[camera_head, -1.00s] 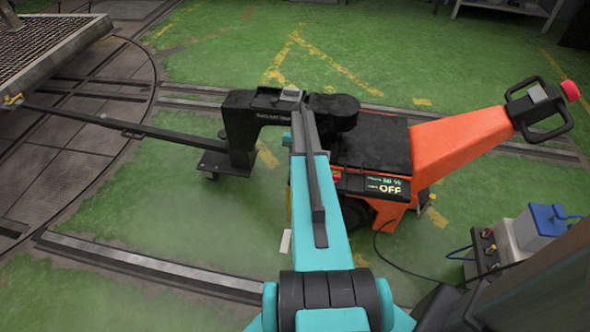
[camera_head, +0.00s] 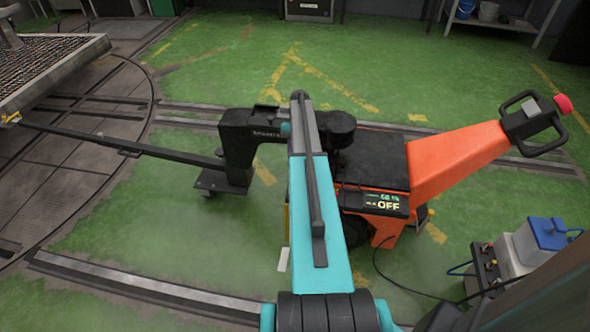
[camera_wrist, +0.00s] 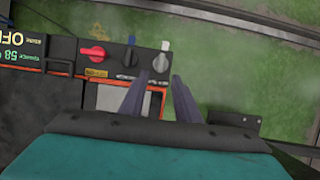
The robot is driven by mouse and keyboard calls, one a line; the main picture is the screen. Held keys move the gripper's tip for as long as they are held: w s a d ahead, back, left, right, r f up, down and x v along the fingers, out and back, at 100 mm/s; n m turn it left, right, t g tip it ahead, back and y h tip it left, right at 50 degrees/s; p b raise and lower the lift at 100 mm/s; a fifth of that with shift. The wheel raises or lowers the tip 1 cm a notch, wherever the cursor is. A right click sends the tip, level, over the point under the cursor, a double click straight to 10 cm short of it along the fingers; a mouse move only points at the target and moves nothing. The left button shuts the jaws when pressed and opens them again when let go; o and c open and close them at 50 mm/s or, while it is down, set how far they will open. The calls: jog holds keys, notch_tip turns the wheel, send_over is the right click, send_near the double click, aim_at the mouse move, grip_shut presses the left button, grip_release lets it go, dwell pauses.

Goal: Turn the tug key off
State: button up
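The orange and black tug (camera_head: 455,160) stands on the green floor, and its display (camera_head: 385,203) reads OFF. In the wrist view its side panel carries a red knob (camera_wrist: 93,54), a black knob (camera_wrist: 130,56) under a blue tag, and a grey key-like knob (camera_wrist: 161,63) under a white tag. I cannot tell for certain which is the key; the grey one looks most like it. My gripper (camera_wrist: 158,80) is open, its two fingers apart and empty, with the grey knob just ahead between the tips. Contact cannot be judged. In the head view my arm hides the gripper and panel.
A black drawbar (camera_head: 120,145) runs left from the tug's coupling to the mesh-decked wagon (camera_head: 60,65). A charger box with a blue top (camera_head: 545,233) stands at the right, with a cable on the floor. Rails (camera_head: 150,285) cross the floor.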

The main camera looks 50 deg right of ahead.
jog(key=shift+v, duration=1.05)
jog(key=shift+a, duration=0.1)
